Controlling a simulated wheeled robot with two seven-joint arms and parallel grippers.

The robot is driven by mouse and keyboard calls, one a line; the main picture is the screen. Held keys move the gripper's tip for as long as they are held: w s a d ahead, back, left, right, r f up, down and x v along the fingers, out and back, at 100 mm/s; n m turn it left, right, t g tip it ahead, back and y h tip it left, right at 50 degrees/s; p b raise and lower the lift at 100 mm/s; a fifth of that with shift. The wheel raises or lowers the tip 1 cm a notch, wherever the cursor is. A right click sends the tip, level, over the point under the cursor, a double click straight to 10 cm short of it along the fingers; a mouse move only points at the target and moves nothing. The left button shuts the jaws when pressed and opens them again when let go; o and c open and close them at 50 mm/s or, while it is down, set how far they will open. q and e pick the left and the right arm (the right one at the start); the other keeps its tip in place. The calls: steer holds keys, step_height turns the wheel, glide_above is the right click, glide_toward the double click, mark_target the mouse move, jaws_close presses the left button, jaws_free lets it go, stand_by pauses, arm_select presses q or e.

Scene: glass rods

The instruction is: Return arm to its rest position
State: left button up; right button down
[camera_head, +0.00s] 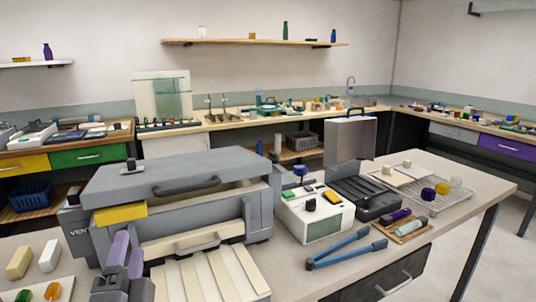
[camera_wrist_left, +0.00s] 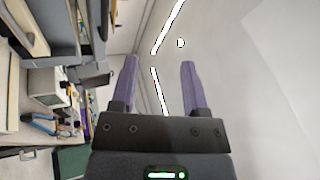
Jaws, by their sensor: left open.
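My left gripper (camera_head: 128,246) shows at the lower left of the head view, its two purple fingers pointing up in front of the large grey box-shaped machine (camera_head: 185,172). In the left wrist view the gripper (camera_wrist_left: 160,64) is open, its fingers well apart with nothing between them. The fingers point towards pale blank surfaces there, and the bench lies off to the left. My right gripper is in neither view.
Pale long strips (camera_head: 232,274) lie in front of the grey machine. Blue-handled tongs (camera_head: 345,250), a white device (camera_head: 316,214), a black open-lidded case (camera_head: 365,196) and a wire rack (camera_head: 440,199) stand on the bench. Small blocks (camera_head: 49,255) sit at the lower left.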

arm_select(q)
steer(key=s+f+n+g, duration=0.4)
steer(key=f+n+g, duration=0.15)
steer(key=f, duration=0.35)
steer(key=s+f+n+g, duration=0.4)
steer(key=s+f+g, duration=0.15)
steer(key=f, duration=0.35)
steer(key=s+d+f+n+g+h, duration=0.4)
steer(key=s+f+g, duration=0.4)
steer(key=s, duration=0.5)
steer(key=s+f+m+g+b, duration=0.1)
steer(key=s+f+b, duration=0.1)
steer(key=f, duration=0.9)
steer(key=s+f+m+g+b, duration=0.1)
steer(key=s+f+b, duration=0.1)
steer(key=f, duration=0.9)
steer(key=s+a+f+g+y+b, duration=0.1)
steer(key=s+a+f+b, duration=0.2)
steer(key=s+f, duration=1)
steer(key=s+a, duration=0.2)
steer(key=shift+s+a+f+g, duration=0.2)
steer(key=shift+s+a+g, duration=0.1)
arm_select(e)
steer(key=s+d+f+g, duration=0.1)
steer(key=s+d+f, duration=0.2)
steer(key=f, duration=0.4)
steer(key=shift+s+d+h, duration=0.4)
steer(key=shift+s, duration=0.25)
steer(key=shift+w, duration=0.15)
